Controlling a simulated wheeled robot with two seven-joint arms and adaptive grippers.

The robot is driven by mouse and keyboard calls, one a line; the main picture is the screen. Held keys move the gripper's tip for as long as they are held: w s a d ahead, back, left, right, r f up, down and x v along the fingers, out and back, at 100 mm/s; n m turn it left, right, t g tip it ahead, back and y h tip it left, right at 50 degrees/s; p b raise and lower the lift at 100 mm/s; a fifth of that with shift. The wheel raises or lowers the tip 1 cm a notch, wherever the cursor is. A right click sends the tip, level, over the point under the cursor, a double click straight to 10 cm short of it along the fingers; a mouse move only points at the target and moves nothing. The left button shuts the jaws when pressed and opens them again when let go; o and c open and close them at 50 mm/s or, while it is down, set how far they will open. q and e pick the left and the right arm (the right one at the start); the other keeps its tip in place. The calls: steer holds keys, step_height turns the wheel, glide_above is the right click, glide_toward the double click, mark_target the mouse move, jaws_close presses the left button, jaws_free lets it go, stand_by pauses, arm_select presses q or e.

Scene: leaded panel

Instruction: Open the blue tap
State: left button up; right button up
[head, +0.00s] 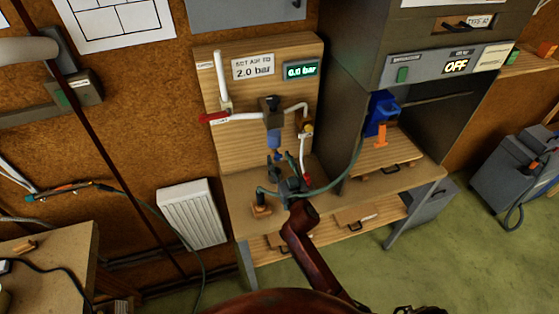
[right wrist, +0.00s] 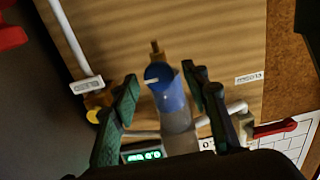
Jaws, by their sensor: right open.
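The blue tap (right wrist: 160,76) shows in the right wrist view as a round blue knob with a white mark, at the end of a pale bowl (right wrist: 180,135). A brown tip sticks out beyond it. In the head view the bowl (head: 274,142) hangs below a dark regulator (head: 272,113) on the wooden board; the knob is too small to make out surely there. My right gripper (head: 282,166) is just below the bowl. In the right wrist view its fingers (right wrist: 166,88) are open, one on each side of the blue knob, with gaps visible. My left gripper is not in view.
The board (head: 238,140) carries a display (head: 301,70) reading 0.0 bar, a red lever (head: 214,118) and white pipes. A hose (head: 345,165) runs near my right gripper. A grey cabinet (head: 345,60) stands on the right, a white radiator (head: 192,214) on the left.

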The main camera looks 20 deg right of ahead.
steer(key=c, duration=1.1)
steer(key=shift+c, duration=0.2)
